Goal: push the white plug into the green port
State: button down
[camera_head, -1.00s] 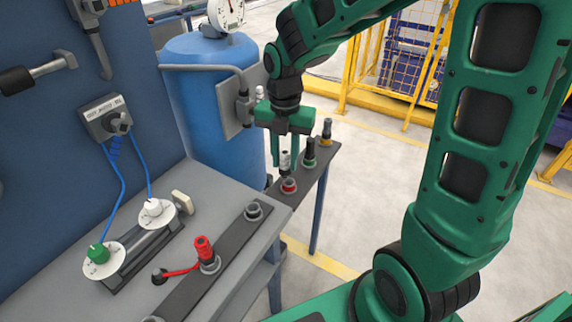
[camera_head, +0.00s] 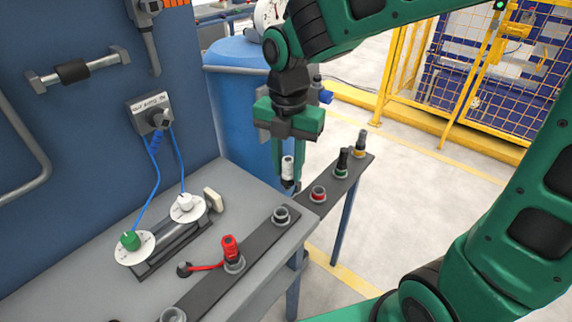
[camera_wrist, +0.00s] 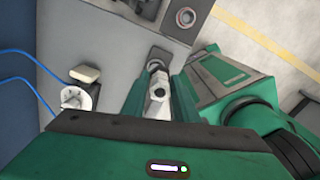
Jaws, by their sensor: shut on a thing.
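My gripper (camera_head: 288,172) is shut on the white plug (camera_head: 288,170), which hangs roughly upright, tip down. It is above the bench edge, left of a red-ringed port (camera_head: 318,195) and up-right of a grey-ringed port (camera_head: 281,216). In the wrist view the plug (camera_wrist: 158,88) shows between the fingers. A green-ringed port (camera_head: 340,173) on the strip holds a black plug (camera_head: 342,158). A round white base with a green cap (camera_head: 130,241) sits on the bench at the left. I cannot tell which of these two is the green port.
A red plug (camera_head: 230,248) with a red lead stands in a port on the dark strip. A yellow-ringed port (camera_head: 359,153) holds another plug. A white cap (camera_head: 185,202) on a round base, blue cables and a wall box (camera_head: 150,115) are at the left. A blue tank (camera_head: 240,95) stands behind.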

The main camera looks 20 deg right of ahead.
jog(key=shift+r, duration=0.1)
jog(key=shift+r, duration=3.9)
